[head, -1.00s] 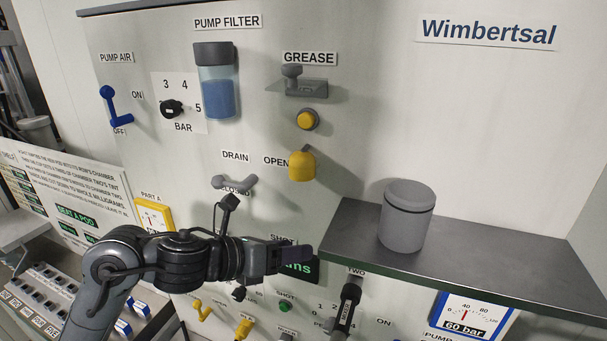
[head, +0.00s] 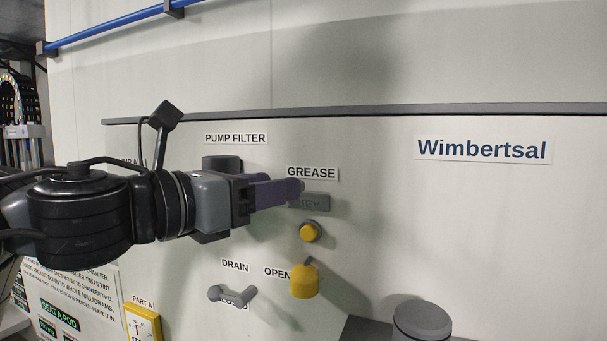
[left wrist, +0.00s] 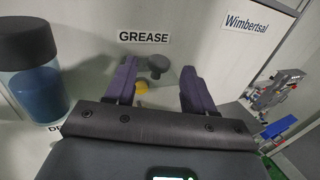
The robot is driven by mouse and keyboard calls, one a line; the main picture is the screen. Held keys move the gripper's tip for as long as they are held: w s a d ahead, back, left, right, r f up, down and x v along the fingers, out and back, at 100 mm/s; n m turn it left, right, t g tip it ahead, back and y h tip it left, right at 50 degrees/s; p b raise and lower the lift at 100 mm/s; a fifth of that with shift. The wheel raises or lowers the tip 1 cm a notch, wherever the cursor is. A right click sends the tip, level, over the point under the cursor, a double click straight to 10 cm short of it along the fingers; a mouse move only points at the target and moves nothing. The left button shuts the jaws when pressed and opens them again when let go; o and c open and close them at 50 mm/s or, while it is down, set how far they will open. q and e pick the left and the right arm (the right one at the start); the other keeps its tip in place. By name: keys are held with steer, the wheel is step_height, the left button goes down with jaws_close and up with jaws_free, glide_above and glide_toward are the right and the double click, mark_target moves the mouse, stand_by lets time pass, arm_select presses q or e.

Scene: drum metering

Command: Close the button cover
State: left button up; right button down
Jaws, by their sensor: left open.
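Under the GREASE label, a grey plate (head: 312,202) is on the panel, partly hidden by my left gripper (head: 297,190). Below it is a round yellow button (head: 310,232) in a grey ring, its face uncovered in the head view. Lower still hangs a yellow cap (head: 304,282) by the OPEN label; I cannot tell which part is the button cover. In the left wrist view, a dark knob (left wrist: 157,65) shows between the open, empty fingers of my left gripper (left wrist: 158,70), with the yellow button (left wrist: 141,86) behind. Contact cannot be told. My right gripper is not in view.
The pump filter (left wrist: 38,85), a blue-filled cylinder, stands left of the fingers. The grey drain handle (head: 232,295) is lower left. A grey canister (head: 421,320) stands at the bottom right.

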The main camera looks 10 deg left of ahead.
mark_target(303, 199)
arm_select(q)
steer(key=p+x, duration=0.2)
steer(key=x, duration=0.3)
steer(key=shift+w+d+r, duration=0.1)
steer(key=shift+x, duration=0.9)
steer(key=shift+c, duration=0.5)
jaws_close()
